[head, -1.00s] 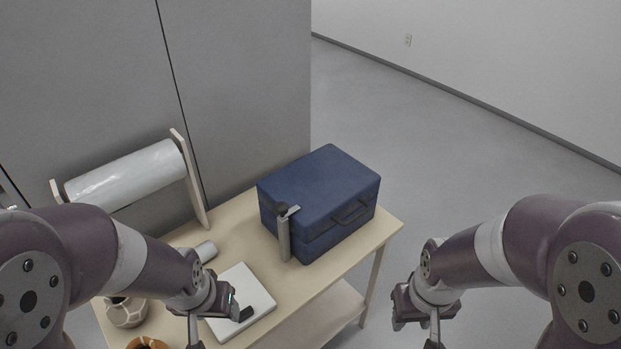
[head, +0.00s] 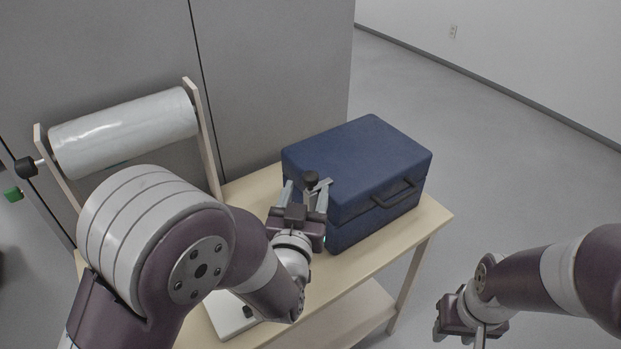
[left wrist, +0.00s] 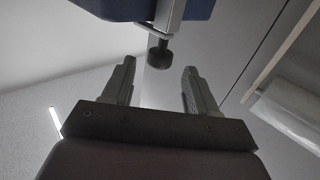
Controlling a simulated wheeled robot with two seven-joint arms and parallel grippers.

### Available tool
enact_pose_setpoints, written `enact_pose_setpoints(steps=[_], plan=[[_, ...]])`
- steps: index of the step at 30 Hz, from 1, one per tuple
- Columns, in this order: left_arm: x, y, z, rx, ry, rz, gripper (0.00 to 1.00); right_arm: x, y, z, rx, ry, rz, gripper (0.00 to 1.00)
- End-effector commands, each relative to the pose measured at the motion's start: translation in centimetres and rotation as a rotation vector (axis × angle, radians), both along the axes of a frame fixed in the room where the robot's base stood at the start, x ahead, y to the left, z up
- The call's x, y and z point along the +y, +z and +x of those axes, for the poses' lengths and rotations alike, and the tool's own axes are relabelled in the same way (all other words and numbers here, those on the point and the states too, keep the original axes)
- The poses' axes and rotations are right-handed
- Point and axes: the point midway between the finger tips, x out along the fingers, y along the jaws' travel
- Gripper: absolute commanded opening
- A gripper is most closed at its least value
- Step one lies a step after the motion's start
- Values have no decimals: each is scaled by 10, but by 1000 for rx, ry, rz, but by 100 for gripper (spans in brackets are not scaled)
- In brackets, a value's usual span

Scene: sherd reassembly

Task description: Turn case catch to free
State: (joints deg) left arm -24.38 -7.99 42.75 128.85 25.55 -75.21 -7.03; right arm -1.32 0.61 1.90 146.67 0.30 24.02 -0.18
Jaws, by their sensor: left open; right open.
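The blue case (head: 365,165) stands shut on the table, with a dark handle on its front. Its catch, a metal bar with a dark round knob (head: 311,180), is on the case's left side. In the left wrist view the knob (left wrist: 160,55) and its metal bar show at the top centre, just beyond the fingertips. My left gripper (head: 304,190) is open, its fingers on either side of the knob in the head view; the knob is not gripped. My right gripper (head: 462,335) is open and empty, low at the right, away from the table.
The wooden table (head: 425,215) carries the case near its right end. A white flat board (head: 228,318) lies partly under my left arm. A large white roll (head: 125,135) hangs on a wooden stand at the left. Open floor lies right of the table.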

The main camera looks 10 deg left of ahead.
Motion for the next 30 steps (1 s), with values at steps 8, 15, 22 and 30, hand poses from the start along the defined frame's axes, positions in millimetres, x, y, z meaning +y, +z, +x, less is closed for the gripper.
enact_pose_setpoints(steps=[8, 15, 22, 30], plan=[[0, 0, 45, 1, 0, 0, 58, 0, 0, 0, 0, 0, 0, 43], [0, 0, 52, 1, 0, 0, 58, 0, 0, 0, 0, 0, 0, 43], [0, 0, 52, 1, -1, 0, 29, 0, 0, 0, 0, 0, 0, 43], [0, 0, 52, 1, 4, 0, 8, 0, 0, 0, 0, 0, 0, 43]])
